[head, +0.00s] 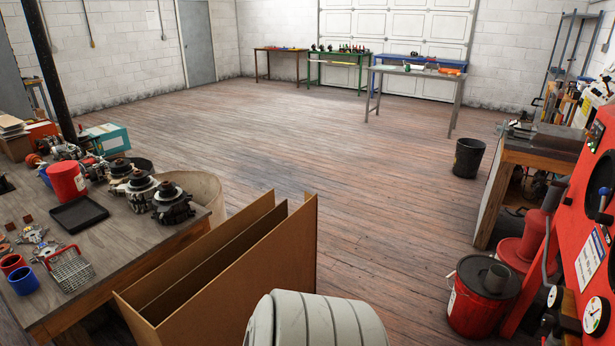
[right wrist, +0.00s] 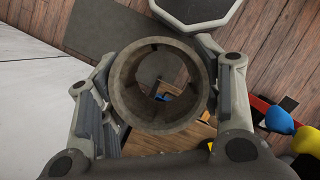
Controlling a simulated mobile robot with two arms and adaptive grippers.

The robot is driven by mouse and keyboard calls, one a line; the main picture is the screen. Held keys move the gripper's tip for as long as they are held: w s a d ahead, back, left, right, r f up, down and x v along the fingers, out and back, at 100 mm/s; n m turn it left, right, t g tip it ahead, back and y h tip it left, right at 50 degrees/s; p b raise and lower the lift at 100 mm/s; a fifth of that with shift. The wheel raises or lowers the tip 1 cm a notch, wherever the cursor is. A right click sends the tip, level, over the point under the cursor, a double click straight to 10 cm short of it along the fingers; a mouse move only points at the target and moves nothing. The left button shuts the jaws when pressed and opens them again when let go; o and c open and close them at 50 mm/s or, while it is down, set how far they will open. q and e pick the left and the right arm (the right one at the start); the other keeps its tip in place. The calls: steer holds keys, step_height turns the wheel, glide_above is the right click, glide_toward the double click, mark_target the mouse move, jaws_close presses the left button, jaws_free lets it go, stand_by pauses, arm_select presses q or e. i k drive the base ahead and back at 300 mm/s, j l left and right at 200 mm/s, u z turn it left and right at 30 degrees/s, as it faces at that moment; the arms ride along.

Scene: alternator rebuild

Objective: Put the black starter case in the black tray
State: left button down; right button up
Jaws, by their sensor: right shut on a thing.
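The black tray (head: 78,214) lies flat and empty on the wooden table at the left of the head view. In the right wrist view my right gripper (right wrist: 162,98) is shut on a dark, hollow cylinder, which looks like the black starter case (right wrist: 122,95). One finger is on each side of its wall, and I look through its open bore. The case does not show in the head view, so its distance from the tray cannot be told. My left gripper is in neither view.
On the left table (head: 150,238), a red tub (head: 66,181) stands behind the tray, a wire basket (head: 70,268) in front, and several alternator-like parts (head: 172,203) to the right. The middle floor is clear.

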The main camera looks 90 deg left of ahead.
mark_target(79, 215)
steer(key=u, duration=2.45)
steer(key=j+u, duration=0.7)
steer(key=u, duration=0.15)
steer(key=i+j+u, duration=0.1)
steer(key=j+u, duration=0.3)
steer(key=i+j+u, duration=0.2)
steer(key=j+u, duration=0.25)
steer(key=i+j+u, duration=0.25)
steer(key=u, duration=0.2)
steer(key=i+j+u, duration=0.25)
steer(key=u, duration=0.25)
steer(key=i+j, duration=0.15)
steer(key=i, duration=0.55)
steer(key=i+j, duration=0.15)
steer(key=i, duration=0.5)
steer(key=i+z, duration=0.7)
steer(key=i+j+z, duration=0.2)
steer(key=i+z, duration=0.15)
steer(key=i, duration=0.15)
steer(key=i+l+z, duration=0.2)
steer(key=z, duration=0.25)
steer(key=i+z, duration=0.75)
steer(key=z, duration=0.2)
